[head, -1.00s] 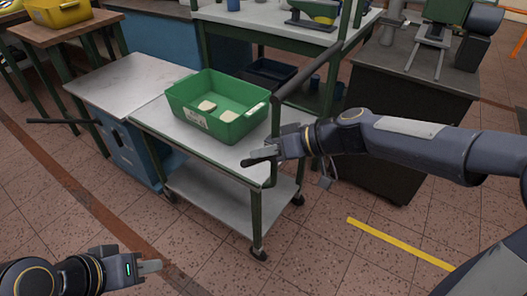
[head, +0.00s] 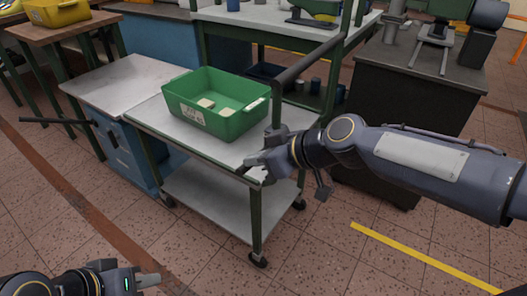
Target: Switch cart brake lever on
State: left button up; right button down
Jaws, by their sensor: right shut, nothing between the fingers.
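The cart (head: 150,118) has two pale shelves, green legs and black casters, with a dark push handle (head: 308,60) at its right end. My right gripper (head: 256,164) is shut at the cart's right front corner, beside the handle's lower end. The fingers hold nothing. The brake lever cannot be made out clearly now; the gripper and wrist cover that corner. Whether the fingers touch the lever cannot be told. My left gripper (head: 150,281) is low at the bottom left, away from the cart; its finger gap is not clear.
A green bin (head: 215,118) with pale pieces inside stands on the cart's top. A blue cabinet (head: 125,150) with a pale top adjoins on the left. A dark bench (head: 440,85) stands behind my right arm. The tiled floor in front is clear.

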jog(key=shift+n+t+h, duration=0.7)
jog(key=shift+n+t, duration=0.2)
jog(key=f+b, duration=0.2)
jog(key=f, duration=0.1)
jog(key=s+f+b, duration=0.1)
jog(key=shift+a+f, duration=0.15)
jog(key=shift+a, duration=0.15)
jog(key=shift+f, duration=0.1)
